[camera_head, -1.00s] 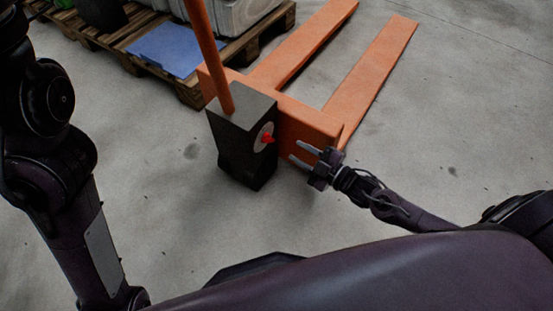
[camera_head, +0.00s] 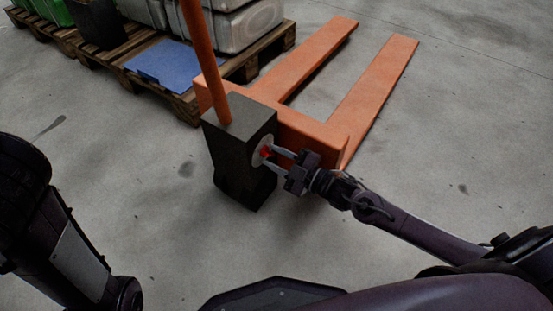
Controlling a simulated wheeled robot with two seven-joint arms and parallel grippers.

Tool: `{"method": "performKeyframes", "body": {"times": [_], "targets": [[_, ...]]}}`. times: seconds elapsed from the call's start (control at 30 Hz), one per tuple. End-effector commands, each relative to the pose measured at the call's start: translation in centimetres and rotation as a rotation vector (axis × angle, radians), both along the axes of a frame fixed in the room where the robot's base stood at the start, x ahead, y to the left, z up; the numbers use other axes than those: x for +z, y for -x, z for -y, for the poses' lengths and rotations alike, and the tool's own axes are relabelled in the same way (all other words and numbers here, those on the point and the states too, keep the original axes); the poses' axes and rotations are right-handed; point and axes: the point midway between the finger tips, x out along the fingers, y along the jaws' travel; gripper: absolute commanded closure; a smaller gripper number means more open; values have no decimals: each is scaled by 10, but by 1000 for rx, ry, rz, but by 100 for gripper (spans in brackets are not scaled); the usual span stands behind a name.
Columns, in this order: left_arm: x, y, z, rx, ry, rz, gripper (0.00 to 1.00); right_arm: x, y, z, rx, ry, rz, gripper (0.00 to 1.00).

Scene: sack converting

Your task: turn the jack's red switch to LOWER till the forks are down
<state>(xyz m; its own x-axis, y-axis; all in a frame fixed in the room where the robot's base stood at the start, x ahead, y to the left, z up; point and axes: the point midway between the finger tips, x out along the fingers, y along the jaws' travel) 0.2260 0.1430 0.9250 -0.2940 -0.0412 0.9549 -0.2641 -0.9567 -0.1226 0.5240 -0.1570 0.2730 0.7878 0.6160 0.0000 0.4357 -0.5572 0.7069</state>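The orange pallet jack stands on the concrete, with its two forks (camera_head: 372,88) pointing away to the upper right. Its dark housing (camera_head: 238,140) carries a pale round dial (camera_head: 258,158) with the red switch (camera_head: 266,151) on the right-hand face. My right gripper (camera_head: 272,159) is at the dial, its two pale fingers apart, one to each side of the red switch. I cannot tell whether the fingers touch it. The switch's setting and any lettering are too small to read. My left gripper is out of view; only the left arm shows at the left edge.
A wooden pallet (camera_head: 183,97) with a blue flat sheet (camera_head: 172,64) and grey-white containers (camera_head: 243,32) stands behind the jack at the upper left. The jack's orange handle (camera_head: 203,45) rises from the housing. The floor to the right and in front is clear.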

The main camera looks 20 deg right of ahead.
Motion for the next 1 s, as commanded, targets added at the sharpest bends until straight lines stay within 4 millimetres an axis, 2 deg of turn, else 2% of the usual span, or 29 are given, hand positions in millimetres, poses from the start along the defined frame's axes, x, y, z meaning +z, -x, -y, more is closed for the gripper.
{"method": "performKeyframes", "body": {"times": [0.13, 0.37, 0.67, 0.9, 1.0], "targets": [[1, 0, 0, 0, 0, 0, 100, 0, 0, 0, 0, 0, 0, 69], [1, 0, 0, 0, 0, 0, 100, 0, 0, 0, -1, 0, -1, 99], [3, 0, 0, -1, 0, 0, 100, 1, 0, 1, -1, -7, -7, 100], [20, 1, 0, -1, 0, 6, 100, 4, 0, 1, -4, -75, -60, 100], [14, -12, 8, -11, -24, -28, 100, 5, 0, 1, -4, -128, -102, 100]]}}
